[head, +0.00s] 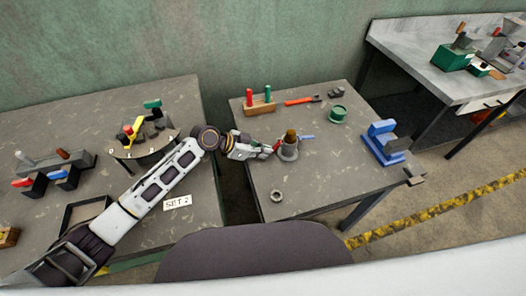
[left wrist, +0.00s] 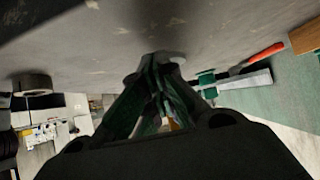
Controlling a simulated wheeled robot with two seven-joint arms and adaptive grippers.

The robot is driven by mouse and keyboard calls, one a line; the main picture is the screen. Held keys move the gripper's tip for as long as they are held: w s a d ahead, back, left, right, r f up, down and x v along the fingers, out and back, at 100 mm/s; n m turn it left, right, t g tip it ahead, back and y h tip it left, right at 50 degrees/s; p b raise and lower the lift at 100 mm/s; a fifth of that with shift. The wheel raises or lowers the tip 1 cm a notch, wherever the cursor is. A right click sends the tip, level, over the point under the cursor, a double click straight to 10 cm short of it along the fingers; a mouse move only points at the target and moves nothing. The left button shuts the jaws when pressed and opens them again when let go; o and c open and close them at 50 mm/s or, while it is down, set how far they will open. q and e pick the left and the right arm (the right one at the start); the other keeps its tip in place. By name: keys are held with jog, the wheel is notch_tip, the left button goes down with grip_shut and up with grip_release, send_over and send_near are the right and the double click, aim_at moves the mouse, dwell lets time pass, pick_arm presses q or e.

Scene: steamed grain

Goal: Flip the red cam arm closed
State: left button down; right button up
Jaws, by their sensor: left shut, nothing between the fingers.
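A grey coupling (head: 289,151) with a brown plug (head: 291,136) in its top stands on the middle table. A small red cam arm (head: 277,146) shows at its left side, and a blue arm (head: 307,137) sticks out at its right. My left gripper (head: 269,151) is shut and empty, its tips close beside the red arm. Whether they touch cannot be told. In the left wrist view the shut fingers (left wrist: 160,85) cover most of what lies ahead, and the red arm cannot be made out there. My right gripper is not in view.
Behind the coupling are a wooden block (head: 259,108) with red and green pegs, a red-handled tool (head: 299,101) and a green ring (head: 338,114). A blue fixture (head: 384,142) stands right. A small ring (head: 277,196) lies in front. The table between is clear.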

pick_arm(q)
jog(key=shift+r, duration=0.25)
jog(key=shift+r+p, duration=0.5)
jog(key=shift+r, duration=0.1)
dwell(0.4)
jog(key=shift+r, duration=0.1)
notch_tip(320, 180, up, 10)
dwell(0.6)
dwell(0.5)
